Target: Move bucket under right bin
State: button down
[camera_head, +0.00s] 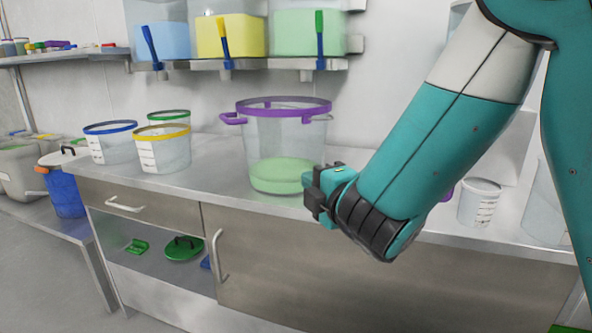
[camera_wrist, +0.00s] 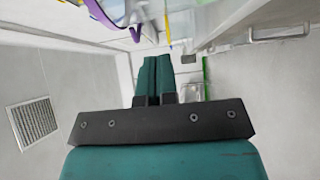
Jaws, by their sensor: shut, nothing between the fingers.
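A large clear bucket (camera_head: 262,142) with a purple rim and side handles stands upright on the steel counter. A light-green layer shows at its bottom. The bucket stands below the yellow and green bins; exact alignment is unclear. My gripper (camera_head: 316,193) is shut and empty, low by the bucket's right side; I cannot tell whether it touches. The wrist view shows its closed fingers (camera_wrist: 158,75) and part of the purple rim (camera_wrist: 103,14).
Blue-, yellow- and green-rimmed buckets (camera_head: 162,148) stand left on the counter (camera_head: 215,178). A small white-rimmed bucket (camera_head: 480,202) stands right, beyond my arm. Cabinet handles (camera_head: 217,255) jut from the counter's front. Counter space is bare left of the purple-rimmed bucket.

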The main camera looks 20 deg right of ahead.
jog(key=p, duration=0.8)
send_near(290, 154)
jog(key=w+a, duration=0.3)
jog(key=w, duration=0.1)
jog(key=p, duration=0.2)
jog(key=w+p, duration=0.1)
jog(key=shift+w+d+r+p, duration=0.3)
jog(key=shift+d+p, duration=0.1)
jog(key=shift+w+d+f+b, duration=0.15)
jog(key=shift+f+b, duration=0.3)
jog(key=shift+b, duration=0.1)
jog(key=shift+w+d+f, duration=0.1)
jog(key=shift+w+d, duration=0.1)
jog(key=shift+w, duration=0.15)
jog(key=shift+w+d, duration=0.15)
jog(key=shift+w, duration=0.1)
jog(key=shift+r, duration=0.2)
